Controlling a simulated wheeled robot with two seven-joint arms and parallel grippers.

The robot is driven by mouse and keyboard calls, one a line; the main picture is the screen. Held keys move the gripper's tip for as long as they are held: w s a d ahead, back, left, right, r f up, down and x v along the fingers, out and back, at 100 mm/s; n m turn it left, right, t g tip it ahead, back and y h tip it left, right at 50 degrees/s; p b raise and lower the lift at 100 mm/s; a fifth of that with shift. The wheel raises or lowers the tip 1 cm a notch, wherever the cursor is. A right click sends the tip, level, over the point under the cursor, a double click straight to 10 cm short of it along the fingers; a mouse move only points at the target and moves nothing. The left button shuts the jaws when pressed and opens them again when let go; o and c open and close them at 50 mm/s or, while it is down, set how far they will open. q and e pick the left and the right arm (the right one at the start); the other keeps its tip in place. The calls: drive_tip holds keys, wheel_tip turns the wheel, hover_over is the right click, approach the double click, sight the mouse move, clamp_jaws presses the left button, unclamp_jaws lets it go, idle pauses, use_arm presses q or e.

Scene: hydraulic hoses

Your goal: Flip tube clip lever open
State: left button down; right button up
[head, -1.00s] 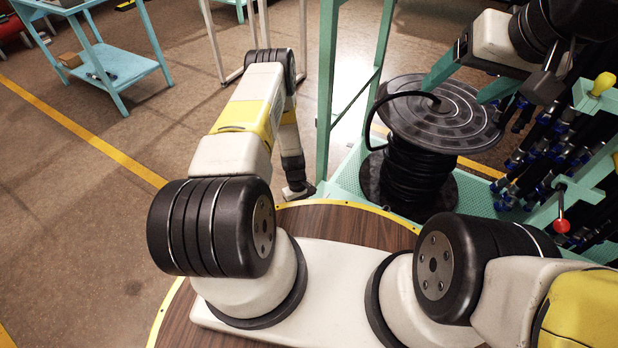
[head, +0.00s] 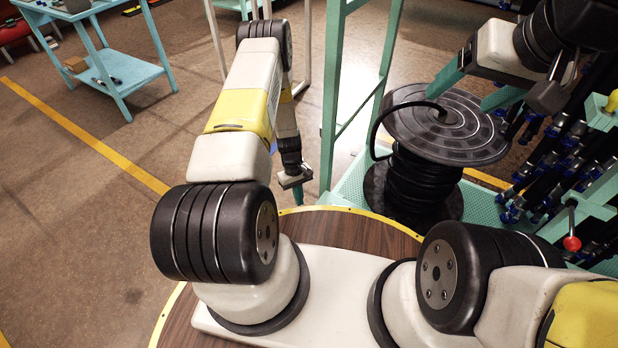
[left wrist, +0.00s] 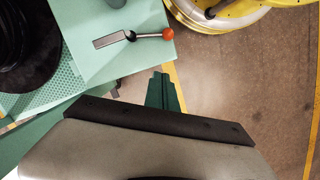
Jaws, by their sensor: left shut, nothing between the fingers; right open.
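A lever with an orange ball end (left wrist: 150,36) lies flat over a teal plate in the left wrist view, with a grey bar at its other end. It looks like the clip lever, but I cannot tell if it is open. My left gripper (left wrist: 164,80) is shut and empty, below and apart from the lever. In the head view my left gripper (head: 298,192) points down beside the teal frame post. My right gripper (head: 476,86) is open over the hose reel (head: 448,122), its fingers spread. Another lever with a red ball (head: 572,243) stands at the right.
A teal post (head: 330,110) stands between my left arm and the reel. Hoses with blue fittings (head: 545,160) hang at the right, near a yellow knob (head: 612,102). A teal cart (head: 120,70) stands far left. The floor at left is clear.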

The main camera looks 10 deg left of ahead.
use_arm(q)
drive_tip(key=v, duration=0.2)
drive_tip(key=shift+w+r, duration=0.1)
drive_tip(key=shift+r, duration=0.15)
